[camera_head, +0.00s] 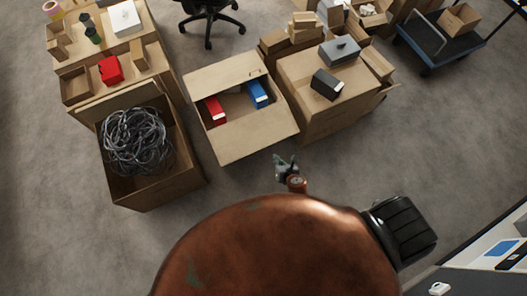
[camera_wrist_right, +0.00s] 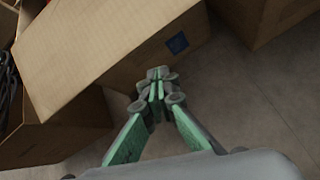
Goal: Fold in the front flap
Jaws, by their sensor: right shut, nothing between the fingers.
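The middle carton (camera_head: 196,84) stands open on the floor, with a red item (camera_head: 215,110) and a blue item (camera_head: 257,93) inside. Its front flap (camera_head: 252,136) spreads outward toward me and is not folded over the opening. In the right wrist view the flap (camera_wrist_right: 105,38) shows as a broad cardboard panel, with the carton's front wall (camera_wrist_right: 150,68) and a blue label below its edge. My right gripper (camera_head: 285,162) is just in front of the flap's right part; it also shows in the wrist view (camera_wrist_right: 158,76), shut and empty, close to the front wall. I cannot tell whether it touches. My left gripper is not in view.
A carton of tangled cables (camera_head: 138,142) stands close on the left. A closed carton (camera_head: 318,112) with dark boxes on top stands close on the right. A desk chair (camera_head: 208,18) is behind. The floor in front is clear.

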